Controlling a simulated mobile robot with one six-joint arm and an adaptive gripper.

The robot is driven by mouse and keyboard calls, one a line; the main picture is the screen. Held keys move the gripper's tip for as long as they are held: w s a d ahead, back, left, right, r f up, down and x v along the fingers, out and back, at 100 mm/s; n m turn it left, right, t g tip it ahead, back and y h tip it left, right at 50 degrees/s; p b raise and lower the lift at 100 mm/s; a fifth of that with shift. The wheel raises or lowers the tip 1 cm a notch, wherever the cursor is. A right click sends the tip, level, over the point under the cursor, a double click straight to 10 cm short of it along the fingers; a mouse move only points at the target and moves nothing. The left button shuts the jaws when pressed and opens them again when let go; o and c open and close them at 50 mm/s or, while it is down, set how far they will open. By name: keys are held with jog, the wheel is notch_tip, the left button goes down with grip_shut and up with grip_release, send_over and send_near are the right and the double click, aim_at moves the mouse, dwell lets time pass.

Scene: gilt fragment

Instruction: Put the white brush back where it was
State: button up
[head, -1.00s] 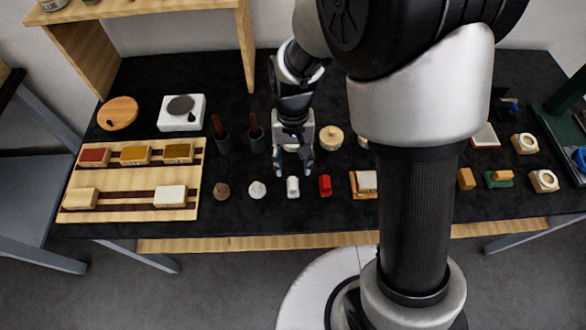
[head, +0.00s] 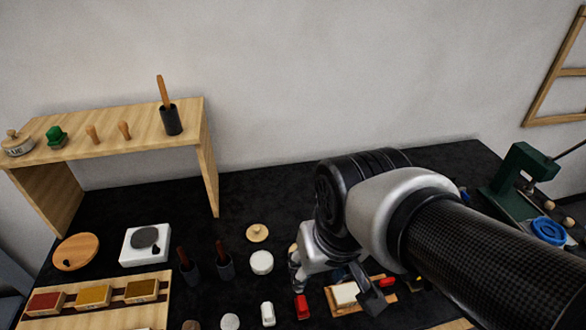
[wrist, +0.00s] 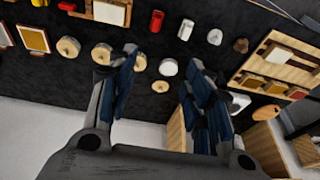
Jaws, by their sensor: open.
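I cannot single out a white brush for certain. A small white object (head: 267,313) lies on the black table beside a red one (head: 301,306); the white one also shows in the wrist view (wrist: 186,30). Another dark cup (head: 171,121) with an orange-brown handle (head: 163,92) stands on the wooden shelf (head: 140,132). My gripper (head: 338,285) is open and empty over the table; in the wrist view (wrist: 160,62) its fingers are wide apart.
A wooden rack (head: 95,318) with coloured blocks and a white scale-like box (head: 146,244) are at left. A white round piece (head: 262,262) and a wooden disc (head: 257,232) lie near my gripper. A green machine (head: 522,180) stands at right. The back of the table is mostly clear.

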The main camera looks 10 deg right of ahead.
jog(key=shift+t, duration=0.8)
jog(key=s, duration=0.1)
jog(key=s+d+r, duration=0.1)
jog(key=s, duration=0.1)
jog(key=s+d+r, duration=0.1)
jog(key=s, duration=0.1)
jog(key=shift+f, duration=0.15)
